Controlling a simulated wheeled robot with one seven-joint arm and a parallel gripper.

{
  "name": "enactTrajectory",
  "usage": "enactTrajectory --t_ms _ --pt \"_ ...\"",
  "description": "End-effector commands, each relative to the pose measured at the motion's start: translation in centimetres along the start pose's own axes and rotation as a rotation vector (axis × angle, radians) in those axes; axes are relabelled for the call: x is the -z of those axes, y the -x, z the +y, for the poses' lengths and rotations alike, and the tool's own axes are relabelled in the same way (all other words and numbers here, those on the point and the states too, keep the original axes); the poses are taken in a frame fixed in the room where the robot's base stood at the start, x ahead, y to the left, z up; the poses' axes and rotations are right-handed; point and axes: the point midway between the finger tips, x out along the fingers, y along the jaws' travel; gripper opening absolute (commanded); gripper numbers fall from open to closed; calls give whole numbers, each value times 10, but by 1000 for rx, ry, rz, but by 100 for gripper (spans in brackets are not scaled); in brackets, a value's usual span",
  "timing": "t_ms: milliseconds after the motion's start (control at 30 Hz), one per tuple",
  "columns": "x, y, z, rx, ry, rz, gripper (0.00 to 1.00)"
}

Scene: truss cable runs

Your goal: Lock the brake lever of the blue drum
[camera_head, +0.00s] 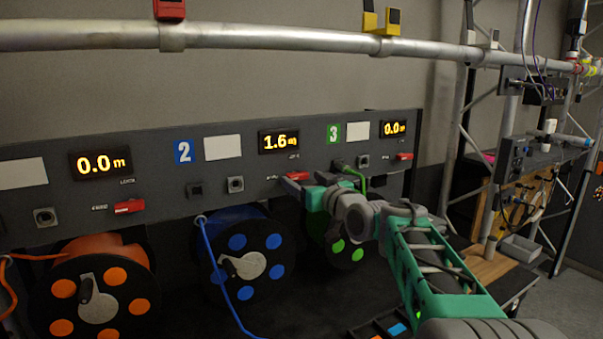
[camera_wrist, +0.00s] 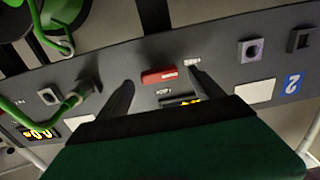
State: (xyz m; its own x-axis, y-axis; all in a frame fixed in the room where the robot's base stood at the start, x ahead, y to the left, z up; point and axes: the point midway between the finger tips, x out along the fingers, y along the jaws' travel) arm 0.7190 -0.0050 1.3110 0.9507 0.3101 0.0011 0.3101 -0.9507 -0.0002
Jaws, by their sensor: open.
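The blue drum (camera_head: 243,268) sits under the panel, with a blue cable (camera_head: 212,262) hanging from it. The panel above it has a "2" plate (camera_head: 184,151) and a display (camera_head: 279,141) reading 1.6 m. Its red brake lever (camera_head: 297,176) lies horizontal below the display, partly beside my gripper (camera_head: 302,188). In the wrist view, the panel appears upside down. The red lever (camera_wrist: 159,76) lies between the two spread fingertips of my gripper (camera_wrist: 160,74), with visible gaps on both sides. My gripper is open and empty. Small labels near the lever are hard to read.
An orange drum (camera_head: 95,290) stands left and a green drum (camera_head: 345,240) sits behind my arm. A green cable (camera_head: 355,174) plugs into the panel close to my gripper. Another red lever (camera_head: 130,207) is at left. A horizontal pipe (camera_head: 250,38) crosses above the panel.

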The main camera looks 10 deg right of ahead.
Motion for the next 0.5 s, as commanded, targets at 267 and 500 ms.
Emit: enactTrajectory --t_ms 267,500 --pt "0 -23 1 -2 0 -1 76" --pt "0 -23 0 -2 0 -1 69"
